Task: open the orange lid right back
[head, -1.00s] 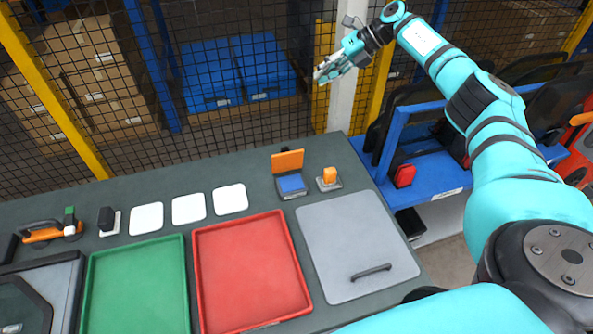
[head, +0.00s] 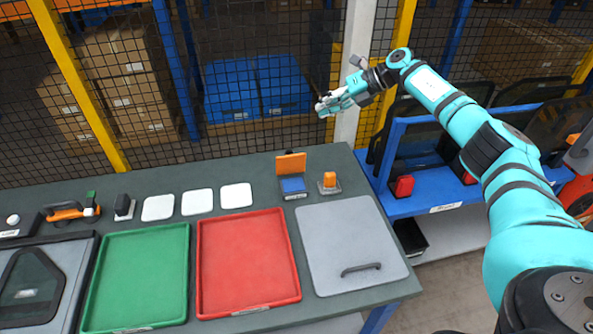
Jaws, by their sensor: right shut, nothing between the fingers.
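The orange lid (head: 291,163) stands raised at the back edge of a small grey box with a blue inside (head: 293,186), on the back right part of the workbench. It leans close to upright, and nothing touches it. My right gripper (head: 322,108) is shut and empty. It is in the air, above and a little right of the lid in the picture, in front of the mesh fence and a pale post. My left gripper is not in view.
A small orange block on a grey base (head: 329,183) stands just right of the box. A grey panel with a dark handle (head: 335,235), a red tray (head: 247,262) and a green tray (head: 139,275) lie in front. White pads (head: 197,202) lie left. A mesh fence stands behind.

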